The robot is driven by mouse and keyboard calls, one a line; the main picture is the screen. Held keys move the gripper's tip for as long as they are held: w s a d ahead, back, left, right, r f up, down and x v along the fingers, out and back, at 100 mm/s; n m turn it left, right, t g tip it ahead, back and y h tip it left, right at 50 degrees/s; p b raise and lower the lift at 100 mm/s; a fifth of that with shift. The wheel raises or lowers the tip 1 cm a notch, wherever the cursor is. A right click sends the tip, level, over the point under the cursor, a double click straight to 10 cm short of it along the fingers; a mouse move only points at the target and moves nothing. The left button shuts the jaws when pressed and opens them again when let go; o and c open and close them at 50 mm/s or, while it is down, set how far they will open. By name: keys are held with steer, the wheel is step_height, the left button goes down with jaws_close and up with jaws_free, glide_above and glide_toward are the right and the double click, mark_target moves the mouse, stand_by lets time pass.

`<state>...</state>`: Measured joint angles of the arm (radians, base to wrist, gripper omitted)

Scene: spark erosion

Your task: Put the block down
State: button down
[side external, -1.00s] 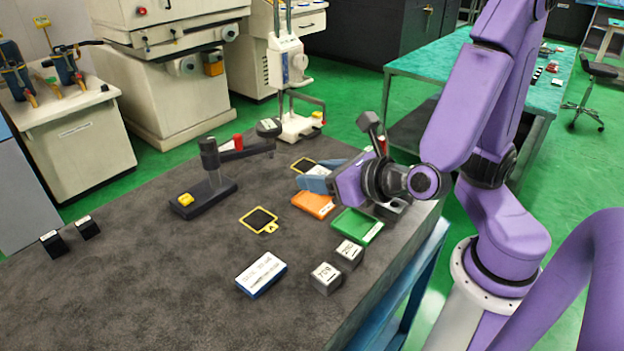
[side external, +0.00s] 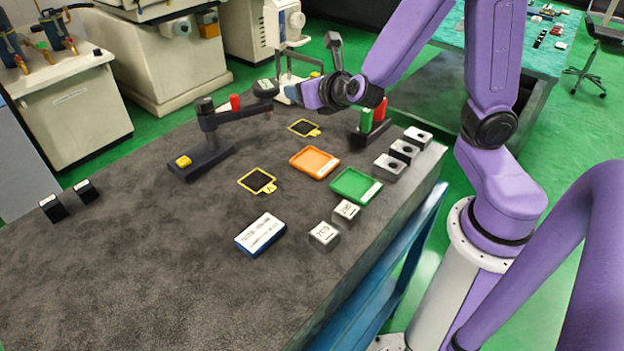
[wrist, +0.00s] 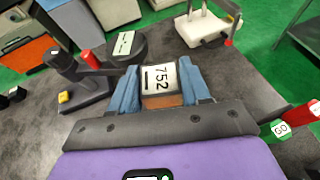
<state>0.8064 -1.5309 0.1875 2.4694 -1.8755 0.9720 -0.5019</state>
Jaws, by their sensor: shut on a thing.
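My gripper (side external: 288,95) is raised above the far part of the dark table in the side external view. In the wrist view its blue fingers (wrist: 160,88) are shut on the block (wrist: 159,78), one on each side. The block has a white top label reading 752 and a copper-brown face. The block cannot be made out in the side external view. An orange tray (side external: 314,162) and a green tray (side external: 356,186) lie on the table, both apart from my gripper. Two grey labelled blocks, one (side external: 347,211) behind the other (side external: 324,234), stand near the front edge.
Yellow-framed plates (side external: 257,181) lie mid-table.

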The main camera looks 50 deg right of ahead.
steer(key=s+a+n+y, duration=0.3)
steer(key=s+a+y, duration=0.1)
steer(key=s+a, duration=0.7)
glide_above(248, 180)
steer(key=shift+t, duration=0.4)
step_height(248, 180, down, 10)
steer(key=shift+s+d+r, duration=0.1)
steer(key=shift+r, duration=0.1)
steer(key=shift+f, duration=1.7)
steer(key=shift+f, duration=0.1)
steer(key=c, duration=0.5)
jaws_free()
